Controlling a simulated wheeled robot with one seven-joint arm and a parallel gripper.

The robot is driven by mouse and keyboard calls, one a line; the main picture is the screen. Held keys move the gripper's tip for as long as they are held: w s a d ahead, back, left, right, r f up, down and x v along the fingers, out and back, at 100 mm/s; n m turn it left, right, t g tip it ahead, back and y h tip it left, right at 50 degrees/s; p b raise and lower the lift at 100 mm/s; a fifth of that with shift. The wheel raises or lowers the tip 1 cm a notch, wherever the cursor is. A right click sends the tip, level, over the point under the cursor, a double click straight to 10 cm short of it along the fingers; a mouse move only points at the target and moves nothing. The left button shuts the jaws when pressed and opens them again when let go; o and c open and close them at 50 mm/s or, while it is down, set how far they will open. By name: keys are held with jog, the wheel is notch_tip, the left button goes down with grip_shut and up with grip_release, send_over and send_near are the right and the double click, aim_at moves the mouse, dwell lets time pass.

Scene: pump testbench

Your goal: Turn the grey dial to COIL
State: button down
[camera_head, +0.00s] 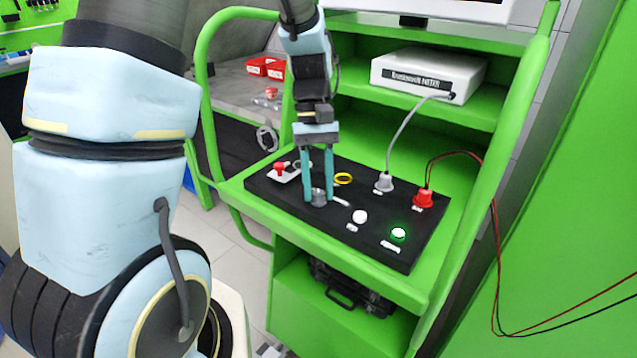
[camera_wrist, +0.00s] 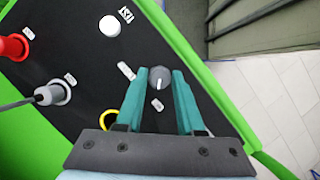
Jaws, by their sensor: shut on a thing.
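The grey dial (camera_wrist: 159,76) is a round knob with a light pointer line, set in the black panel (camera_wrist: 85,75). In the head view the dial (camera_head: 319,198) sits near the panel's front left. My gripper (camera_head: 318,197) reaches down from above with its teal fingers on either side of the dial. In the wrist view my gripper (camera_wrist: 160,78) has its fingertips closed against the dial's two sides. White labels lie by the dial, but their words are too small to read, so I cannot tell which one says COIL.
Green frame rails (camera_head: 504,180) flank the bench. A white meter (camera_head: 428,75) stands on the shelf behind.

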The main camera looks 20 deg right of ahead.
dwell(0.5)
jog(key=c, duration=0.5)
grip_release()
jog(key=shift+w, duration=0.1)
jog(key=b+v, duration=0.2)
jog(key=v, duration=0.8)
jog(key=shift+r, duration=0.4)
jog(key=shift+a, duration=0.1)
jog(key=a+f+t, duration=0.2)
jog(key=a+f, duration=0.1)
jog(key=a, duration=0.3)
jog(key=s+a+f+t, duration=0.1)
jog(key=a+f+t, duration=0.1)
jog(key=a, duration=0.5)
jog(key=a+f+t, duration=0.2)
jog(key=a+f, duration=0.2)
jog(key=a, duration=0.3)
jog(key=shift+s+a+h, duration=0.15)
jog(key=shift+s+h, duration=0.15)
jog(key=shift+h, duration=0.1)
